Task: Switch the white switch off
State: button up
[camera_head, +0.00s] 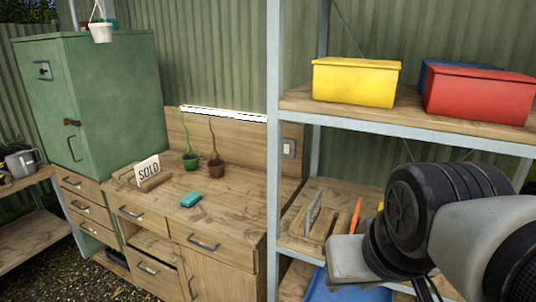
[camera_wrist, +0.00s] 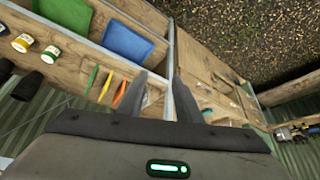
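The white switch (camera_head: 289,148) is a small pale plate on the wooden back panel, just right of the shelf's front post in the head view. Its rocker position is too small to tell. I cannot make it out in the wrist view. A white light strip (camera_head: 223,114) along the panel's top looks bright. My gripper (camera_wrist: 160,78) shows in the wrist view with its two dark fingers apart and nothing between them. In the head view my arm reaches in from the right, in front of the shelves, with its end to the right of and lower than the switch. The fingers are not clear there.
A metal shelf post (camera_head: 274,130) stands close left of the switch. The upper shelf holds a yellow bin (camera_head: 355,82) and a red bin (camera_head: 478,95). An orange tool (camera_head: 355,215) is on the lower shelf. The workbench holds two potted plants, a SOLD sign (camera_head: 148,171) and a teal block (camera_head: 191,200).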

aim_at(286, 146)
jog(key=k+l+u, duration=0.1)
jog(key=i+j, duration=0.25)
jog(key=i+j+z, duration=0.15)
jog(key=j, duration=0.3)
jog(key=i+j, duration=0.25)
jog(key=j, duration=0.15)
jog(key=i+j+z, duration=0.1)
jog(key=i+j, duration=0.15)
jog(key=j, duration=0.15)
jog(key=i+j+z, duration=0.1)
jog(key=j, duration=0.3)
jog(key=i+j, duration=0.25)
jog(key=j, duration=0.15)
jog(key=i+j+z, duration=0.1)
jog(key=j, duration=0.35)
jog(key=i+j+z, duration=0.1)
jog(key=i+j, duration=0.2)
jog(key=j, duration=0.1)
